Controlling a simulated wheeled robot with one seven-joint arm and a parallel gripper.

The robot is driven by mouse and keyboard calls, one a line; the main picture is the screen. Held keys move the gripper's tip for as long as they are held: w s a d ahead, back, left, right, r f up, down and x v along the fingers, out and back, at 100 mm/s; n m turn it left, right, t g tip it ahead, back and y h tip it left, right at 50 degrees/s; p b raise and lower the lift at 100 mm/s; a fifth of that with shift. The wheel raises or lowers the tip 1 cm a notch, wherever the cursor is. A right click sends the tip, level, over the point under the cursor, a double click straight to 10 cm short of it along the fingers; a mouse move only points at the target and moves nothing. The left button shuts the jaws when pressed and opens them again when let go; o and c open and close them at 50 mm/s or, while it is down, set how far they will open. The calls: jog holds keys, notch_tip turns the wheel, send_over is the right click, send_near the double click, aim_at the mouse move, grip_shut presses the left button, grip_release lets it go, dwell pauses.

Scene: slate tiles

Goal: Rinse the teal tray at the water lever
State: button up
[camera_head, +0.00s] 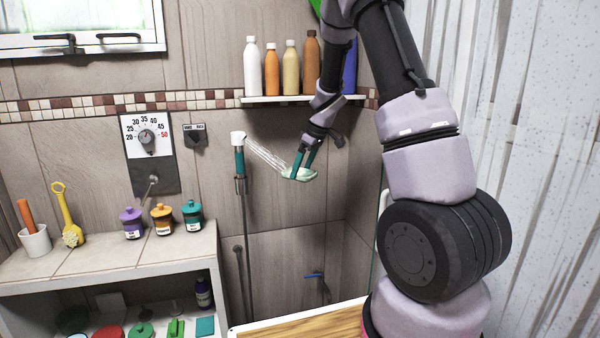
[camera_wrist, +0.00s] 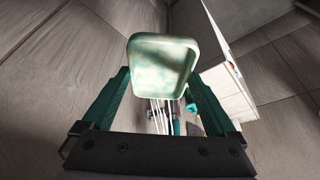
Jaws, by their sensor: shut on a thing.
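My gripper (camera_head: 303,168) is shut on the tray (camera_head: 300,175), a small pale green dish with rounded corners, held in the air before the tiled wall. In the wrist view the tray (camera_wrist: 162,65) sits between the green fingers of my gripper (camera_wrist: 160,78), its surface mottled with paler patches. White water streaks (camera_head: 268,156) run from the shower head (camera_head: 238,138) down to the tray. A small lever (camera_head: 152,183) sits on a dark plate below a temperature dial (camera_head: 147,137). A blue-handled tap (camera_head: 314,276) is low on the wall; I cannot tell which is the water lever.
Several bottles stand on a wall shelf (camera_head: 290,100) just above my gripper. A tiled ledge (camera_head: 100,264) at left carries jars, a cup and a yellow brush (camera_head: 68,215). A curtain (camera_head: 530,150) hangs at right. A wooden surface (camera_head: 300,328) is at the bottom.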

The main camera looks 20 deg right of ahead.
jog(key=shift+d, duration=0.4)
jog(key=shift+a, duration=0.25)
jog(key=shift+a, duration=0.4)
jog(key=shift+d, duration=0.15)
jog(key=shift+d, duration=0.5)
jog(key=s, duration=0.8)
dwell(0.4)
jog(key=shift+a, duration=0.1)
dwell(1.0)
